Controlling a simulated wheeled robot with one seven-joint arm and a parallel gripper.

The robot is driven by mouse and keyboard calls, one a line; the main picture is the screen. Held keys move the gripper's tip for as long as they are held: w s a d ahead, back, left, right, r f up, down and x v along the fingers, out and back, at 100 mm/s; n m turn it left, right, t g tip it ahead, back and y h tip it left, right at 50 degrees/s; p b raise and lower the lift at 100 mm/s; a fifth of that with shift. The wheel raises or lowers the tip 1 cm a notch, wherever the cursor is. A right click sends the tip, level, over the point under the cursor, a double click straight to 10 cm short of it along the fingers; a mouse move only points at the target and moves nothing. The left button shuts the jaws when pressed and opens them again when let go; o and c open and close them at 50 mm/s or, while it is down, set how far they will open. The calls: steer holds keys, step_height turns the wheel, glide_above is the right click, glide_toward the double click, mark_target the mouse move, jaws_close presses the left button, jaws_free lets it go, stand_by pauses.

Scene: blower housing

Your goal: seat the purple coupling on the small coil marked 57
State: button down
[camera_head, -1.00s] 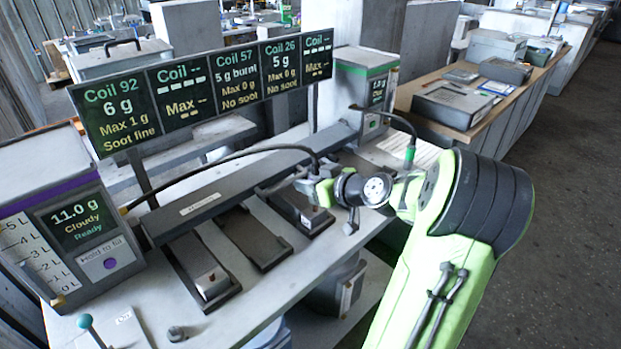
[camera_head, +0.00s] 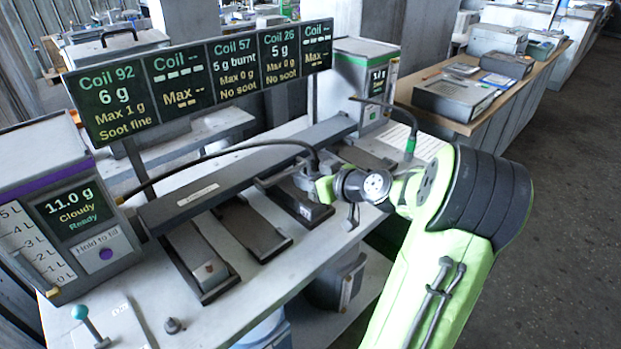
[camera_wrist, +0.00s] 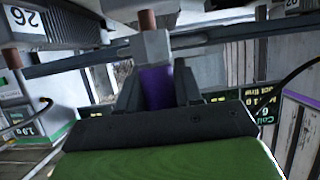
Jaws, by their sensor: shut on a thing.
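The purple coupling (camera_wrist: 157,88) shows in the wrist view between the two dark fingers of my gripper (camera_wrist: 158,85), which is shut on it. A grey square block (camera_wrist: 152,47) sits at its end, in line with a copper stub (camera_wrist: 148,20) above it in the picture. I cannot tell whether block and stub touch. In the head view my gripper (camera_head: 318,186) is over the right part of the coil row, and the coupling is hidden there. The sign panel for coil 57 (camera_head: 231,68) reads 5 g burnt, max 0 g, no soot. Coil 57 itself I cannot pick out surely.
A grey bar (camera_head: 210,188) runs behind several dark trays (camera_head: 250,232). A black hose (camera_head: 230,155) arches from the left station (camera_head: 75,225) towards my gripper. A green-ended hose (camera_head: 410,143) hangs at right. A block labelled 26 (camera_wrist: 22,18) is close by in the wrist view.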

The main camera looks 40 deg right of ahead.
steer(key=shift+f+b, duration=0.6)
steer(key=shift+f, duration=0.1)
steer(key=c, duration=0.7)
jaws_free()
steer(key=p+v, duration=0.2)
steer(key=v, duration=1.3)
steer(key=shift+s+r+p, duration=0.25)
steer(key=shift+s+p, duration=0.1)
steer(key=shift+p, duration=0.05)
